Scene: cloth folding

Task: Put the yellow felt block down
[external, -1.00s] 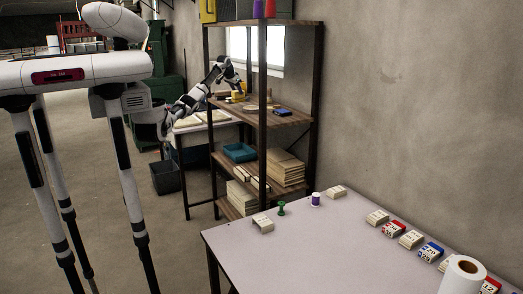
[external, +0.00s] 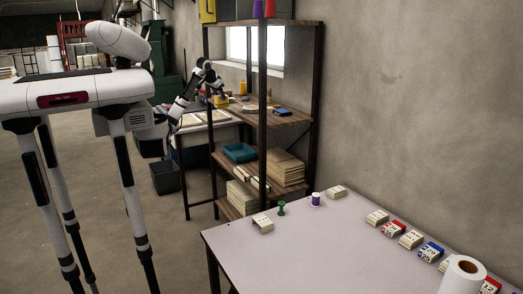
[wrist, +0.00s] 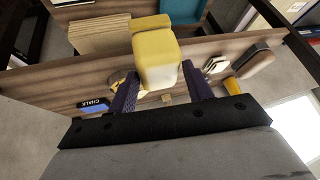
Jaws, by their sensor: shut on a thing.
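In the wrist view, the yellow felt block (wrist: 153,47) has a pale, cream-looking near face. It sits between the two purple fingers of my gripper (wrist: 160,88), which is shut on it. The wooden shelf board shows behind the block, and I cannot tell how far the block is from it. In the external view, my gripper (external: 221,101) is small and dark at the left end of the upper shelf; the block cannot be made out clearly there.
The upper shelf (external: 265,119) carries a blue chalk box (wrist: 92,105), a brush (wrist: 257,62) and a yellow spool (wrist: 232,87). Below are a teal bin (external: 240,152) and stacked beige sheets (external: 285,170). A dark shelf post (external: 262,110) stands at the front.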

